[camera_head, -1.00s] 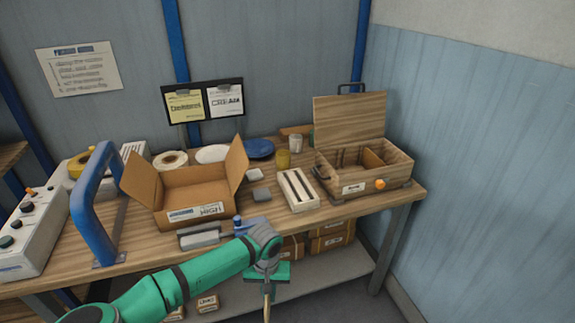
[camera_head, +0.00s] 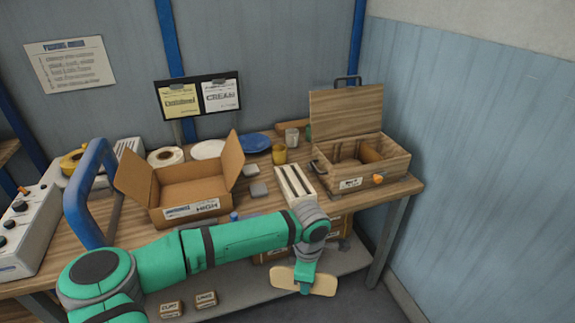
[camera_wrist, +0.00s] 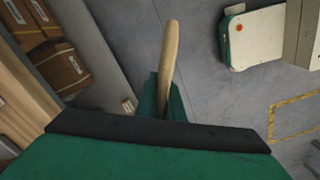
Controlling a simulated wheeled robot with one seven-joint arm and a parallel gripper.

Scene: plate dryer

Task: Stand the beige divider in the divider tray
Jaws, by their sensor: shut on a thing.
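The beige divider (camera_head: 302,280) is a flat panel with rounded corners. My gripper (camera_head: 305,284) is shut on it and holds it in front of the bench, below the tabletop level. In the wrist view the divider (camera_wrist: 169,62) shows edge-on between the green fingers of my gripper (camera_wrist: 163,100). The divider tray (camera_head: 290,184) is white with dark slots and lies on the bench, left of the wooden box. My wrist hides part of its near end. Nothing is seen standing in its slots.
An open wooden box (camera_head: 352,182) with a raised lid stands right of the tray. An open cardboard box (camera_head: 192,194) is to the left. A blue handle (camera_head: 85,195) rises at the bench's left.

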